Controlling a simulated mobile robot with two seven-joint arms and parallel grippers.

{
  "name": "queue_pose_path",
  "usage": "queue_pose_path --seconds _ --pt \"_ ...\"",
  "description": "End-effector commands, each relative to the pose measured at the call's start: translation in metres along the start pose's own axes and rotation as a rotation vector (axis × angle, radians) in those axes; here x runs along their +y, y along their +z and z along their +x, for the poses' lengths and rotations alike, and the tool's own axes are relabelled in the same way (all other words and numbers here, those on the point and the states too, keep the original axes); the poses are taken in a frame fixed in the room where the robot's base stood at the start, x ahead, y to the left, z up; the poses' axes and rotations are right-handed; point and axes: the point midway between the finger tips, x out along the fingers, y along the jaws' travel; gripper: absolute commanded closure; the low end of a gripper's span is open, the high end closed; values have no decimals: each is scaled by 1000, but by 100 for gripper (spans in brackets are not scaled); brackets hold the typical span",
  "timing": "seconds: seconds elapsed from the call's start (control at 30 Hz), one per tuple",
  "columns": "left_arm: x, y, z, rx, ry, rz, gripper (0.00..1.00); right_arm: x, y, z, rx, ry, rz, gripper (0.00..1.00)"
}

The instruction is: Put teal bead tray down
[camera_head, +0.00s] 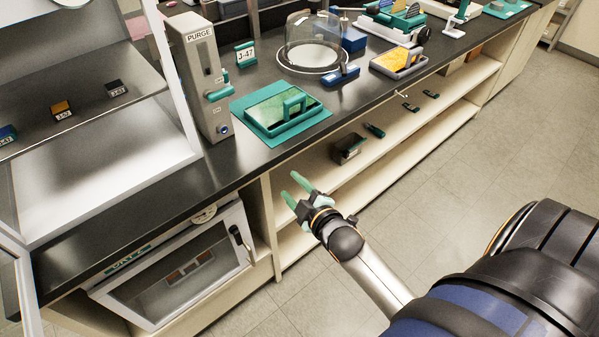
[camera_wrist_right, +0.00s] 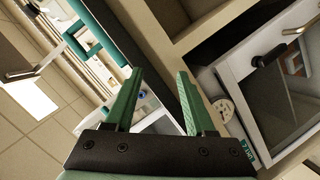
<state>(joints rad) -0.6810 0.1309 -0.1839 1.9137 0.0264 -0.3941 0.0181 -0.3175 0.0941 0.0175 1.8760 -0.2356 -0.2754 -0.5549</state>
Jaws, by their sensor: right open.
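The teal bead tray (camera_head: 272,129), with an upright teal handle and a green bead surface, rests on a flat teal mat (camera_head: 240,103) on the black bench top. My right gripper (camera_head: 291,186) is open and empty, in front of the bench edge and apart from the tray. In the right wrist view its two green fingers (camera_wrist_right: 158,78) are spread with nothing between them. Teal parts that look like the tray and its handle (camera_wrist_right: 82,42) show at that view's upper left. My left gripper does not show.
A grey PURGE box (camera_head: 200,75) stands left of the tray, with a J-47 sign (camera_head: 245,54) behind. A glass bell jar (camera_head: 313,40) and a tray with yellow contents (camera_head: 398,61) stand beyond. A glass-doored cabinet (camera_head: 180,273) and open shelves lie under the bench.

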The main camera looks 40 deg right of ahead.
Motion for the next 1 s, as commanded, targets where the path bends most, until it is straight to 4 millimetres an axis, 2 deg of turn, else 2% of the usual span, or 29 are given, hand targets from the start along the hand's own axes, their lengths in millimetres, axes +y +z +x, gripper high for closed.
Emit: queue_pose_path --seconds 0.03,0.1,0.2,0.3,0.4,0.47,1.0 --pt "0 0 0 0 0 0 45 -43 10 -25 -30 -106 144 45" --pt "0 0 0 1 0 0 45 -93 19 -56 -89 -228 344 45" --pt "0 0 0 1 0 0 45 -147 30 -97 -187 -356 560 45" --pt "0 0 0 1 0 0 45 -180 36 -127 -267 -431 702 45" --pt "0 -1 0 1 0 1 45 -194 38 -142 -308 -464 772 45" --pt "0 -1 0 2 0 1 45 -197 38 -144 -316 -469 786 45" --pt "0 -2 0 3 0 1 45 -196 38 -144 -315 -467 783 45"
